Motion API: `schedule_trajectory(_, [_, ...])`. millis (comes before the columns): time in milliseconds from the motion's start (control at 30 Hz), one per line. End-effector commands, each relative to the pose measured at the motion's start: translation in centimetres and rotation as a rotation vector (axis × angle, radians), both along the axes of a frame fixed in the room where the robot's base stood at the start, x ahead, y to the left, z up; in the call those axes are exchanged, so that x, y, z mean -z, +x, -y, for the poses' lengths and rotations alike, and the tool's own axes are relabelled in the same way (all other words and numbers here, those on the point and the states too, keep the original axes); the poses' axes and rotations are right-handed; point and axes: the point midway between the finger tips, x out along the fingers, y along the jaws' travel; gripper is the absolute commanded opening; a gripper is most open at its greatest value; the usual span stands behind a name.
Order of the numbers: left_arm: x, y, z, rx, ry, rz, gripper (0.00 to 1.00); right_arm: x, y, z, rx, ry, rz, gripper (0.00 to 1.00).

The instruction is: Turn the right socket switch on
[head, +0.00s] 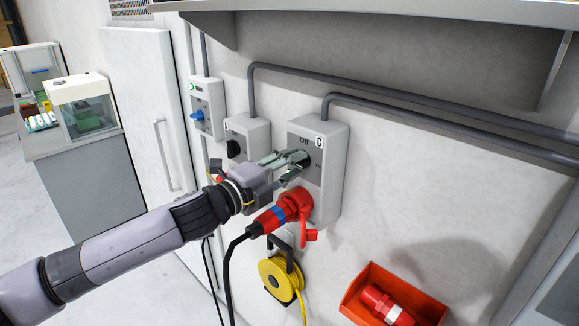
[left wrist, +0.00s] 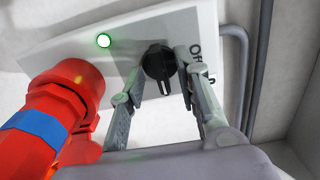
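The right socket switch is a grey wall box (head: 331,150) marked C and "Off", with a black rotary knob (head: 301,158). My left gripper (head: 292,163) is at this knob. In the left wrist view its fingers (left wrist: 158,72) stand apart on either side of the black knob (left wrist: 158,62), very close to it; firm contact cannot be made out. The knob's pale mark points down in that view, away from the OFF lettering at right. A red plug (head: 294,206) sits in the box's socket below. My right gripper does not show.
A middle box (head: 251,131) with a black knob and a left box (head: 210,101) with a blue knob are on the same wall. A yellow cable reel (head: 279,279) hangs below. A red bin (head: 420,300) is at lower right. Grey conduits and a shelf run above.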

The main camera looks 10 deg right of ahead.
Motion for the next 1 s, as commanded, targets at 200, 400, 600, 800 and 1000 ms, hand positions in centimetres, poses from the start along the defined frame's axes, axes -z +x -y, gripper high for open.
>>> schedule_trajectory(200, [0.0, -0.7, -1.2, -0.001, 0.0, 0.0, 0.3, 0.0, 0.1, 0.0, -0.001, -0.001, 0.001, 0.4])
schedule_trajectory(400, [0.0, -2.9, -4.7, -0.003, 0.001, 0.0, 0.3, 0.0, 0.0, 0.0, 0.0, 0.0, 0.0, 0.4])
schedule_trajectory(600, [0.1, -5.1, -7.9, -0.002, 0.001, -0.001, 0.3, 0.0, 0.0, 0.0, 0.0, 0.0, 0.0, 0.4])
schedule_trajectory(800, [0.0, -6.3, -9.7, -0.002, 0.001, -0.001, 0.3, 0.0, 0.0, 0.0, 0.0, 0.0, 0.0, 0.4])
schedule_trajectory(1000, [0.0, -6.6, -10.0, 0.0, 0.0, 0.0, 0.3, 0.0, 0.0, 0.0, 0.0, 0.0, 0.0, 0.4])
